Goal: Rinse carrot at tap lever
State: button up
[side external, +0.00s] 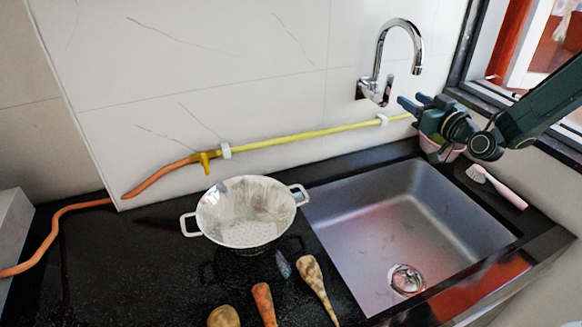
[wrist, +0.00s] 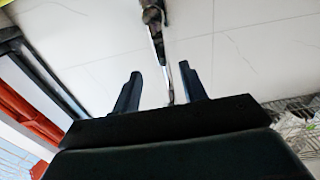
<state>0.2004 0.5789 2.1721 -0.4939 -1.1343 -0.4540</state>
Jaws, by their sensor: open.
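The chrome tap (side external: 378,68) is on the wall at the back, with its spout arched over the sink side. Its slim lever (side external: 388,88) stands beside the tap body. My gripper (side external: 410,101) is open and empty, just right of the lever, fingers pointing left at it. In the wrist view a thin metal part of the tap (wrist: 158,50) appears between my spread fingers (wrist: 160,88); contact cannot be told. The orange carrot (side external: 264,303) lies on the black counter at the front, its lower end cut off by the picture edge.
A colander (side external: 247,224) stands on the counter left of the steel sink (side external: 365,222), which looks empty. A parsnip (side external: 315,285) and a potato (side external: 224,316) flank the carrot. A pink-handled brush (side external: 497,187) lies right of the sink. A yellow pipe (side external: 300,136) runs along the wall.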

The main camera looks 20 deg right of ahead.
aim_at(390, 86)
jog(key=shift+w, duration=6)
jog(key=shift+c, duration=0.4)
grip_shut()
